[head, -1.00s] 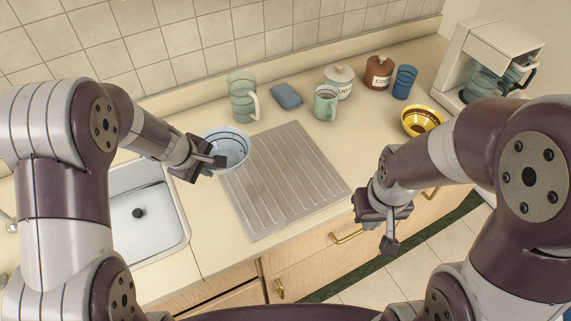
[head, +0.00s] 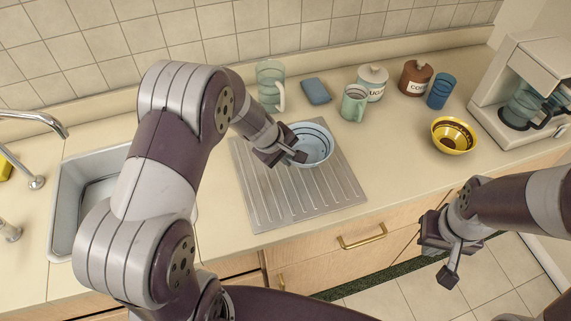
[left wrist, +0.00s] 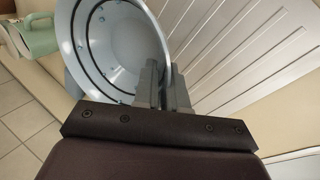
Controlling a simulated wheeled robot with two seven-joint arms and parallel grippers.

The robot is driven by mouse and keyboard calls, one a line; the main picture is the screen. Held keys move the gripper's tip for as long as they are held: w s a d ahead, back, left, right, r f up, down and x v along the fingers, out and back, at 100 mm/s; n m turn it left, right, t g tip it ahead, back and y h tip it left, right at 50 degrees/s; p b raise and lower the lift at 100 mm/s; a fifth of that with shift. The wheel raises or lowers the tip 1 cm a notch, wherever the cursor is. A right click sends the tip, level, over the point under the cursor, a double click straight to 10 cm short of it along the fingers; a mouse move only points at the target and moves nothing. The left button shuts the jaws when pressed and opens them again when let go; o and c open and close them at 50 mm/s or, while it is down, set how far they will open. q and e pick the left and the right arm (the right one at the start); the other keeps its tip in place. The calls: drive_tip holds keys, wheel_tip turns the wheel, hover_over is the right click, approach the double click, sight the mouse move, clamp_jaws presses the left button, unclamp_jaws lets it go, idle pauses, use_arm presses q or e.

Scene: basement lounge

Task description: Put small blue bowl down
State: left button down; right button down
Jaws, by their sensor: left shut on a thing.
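The small blue bowl (head: 316,146) is light blue with dark rings inside. My left gripper (head: 296,156) is shut on its near-left rim, and the bowl is over the ribbed metal drainboard (head: 262,200). In the left wrist view the bowl (left wrist: 120,38) is tilted in the picture, with its rim between the fingers (left wrist: 160,80). I cannot tell whether its base touches the drainboard. My right gripper (head: 442,258) is empty, in front of the counter at the right; its jaw opening is unclear.
A sink (head: 95,190) with a faucet (head: 38,125) is at left. Behind the bowl are a glass mug (head: 270,85), blue sponge (head: 315,91) and green mug (head: 353,103). A yellow bowl (head: 455,135) and coffee maker (head: 525,90) stand right. The drainboard's front is clear.

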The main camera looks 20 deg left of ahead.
use_arm(q)
drive_tip(key=shift+w+a+f, duration=0.4)
drive_tip(key=shift+a, duration=0.1)
drive_tip(key=shift+a+f, duration=0.15)
drive_tip(key=shift+f, duration=0.2)
wheel_tip(320, 180, down, 4)
drive_tip(key=shift+a+r, duration=0.1)
drive_tip(key=shift+r, duration=0.15)
drive_tip(key=shift+f, duration=0.1)
drive_tip(key=shift+f+b, duration=0.1)
drive_tip(key=shift+b, duration=0.25)
drive_tip(key=c, duration=1.2)
unclamp_jaws()
